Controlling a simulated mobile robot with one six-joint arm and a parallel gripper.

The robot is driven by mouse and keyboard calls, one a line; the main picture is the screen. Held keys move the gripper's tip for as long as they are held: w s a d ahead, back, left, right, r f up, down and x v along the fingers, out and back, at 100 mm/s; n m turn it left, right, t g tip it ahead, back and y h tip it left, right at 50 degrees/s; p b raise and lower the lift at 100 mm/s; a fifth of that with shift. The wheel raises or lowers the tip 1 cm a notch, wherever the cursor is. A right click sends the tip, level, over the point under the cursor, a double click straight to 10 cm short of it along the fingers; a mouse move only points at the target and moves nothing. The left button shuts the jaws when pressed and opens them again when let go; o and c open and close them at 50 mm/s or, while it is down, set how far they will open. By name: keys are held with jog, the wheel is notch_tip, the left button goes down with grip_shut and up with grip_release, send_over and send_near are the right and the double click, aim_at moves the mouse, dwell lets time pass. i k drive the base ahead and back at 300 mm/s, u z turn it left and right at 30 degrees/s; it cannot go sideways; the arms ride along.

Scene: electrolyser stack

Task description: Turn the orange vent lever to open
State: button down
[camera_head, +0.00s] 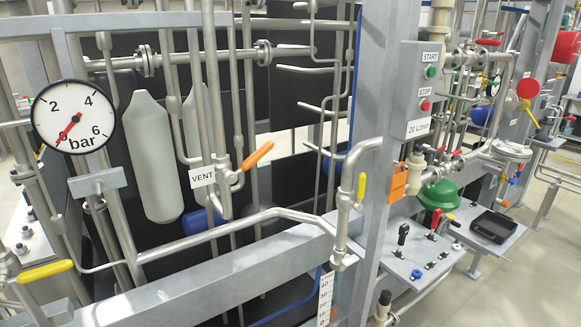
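The orange vent lever (257,155) sits on a valve on a vertical grey pipe near the middle of the view. It slants up and to the right, away from the pipe line. A white VENT label (202,177) is just left of the valve body (226,177). A round gauge (73,117) marked bar is at the left, its red needle pointing to the lower left. My gripper is not in view.
A yellow handle (45,270) is at the lower left and another yellow handle (361,186) is right of the vent valve. A bent pipe (235,222) crosses below the lever. A grey upright (383,90) bears a START/STOP box (418,90). Pipes crowd behind the lever.

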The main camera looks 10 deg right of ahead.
aim_at(231, 177)
jog(key=z, duration=0.05)
jog(key=k, duration=1.6)
jog(key=u, duration=1.1)
jog(key=i, duration=1.05)
jog(key=z, duration=0.05)
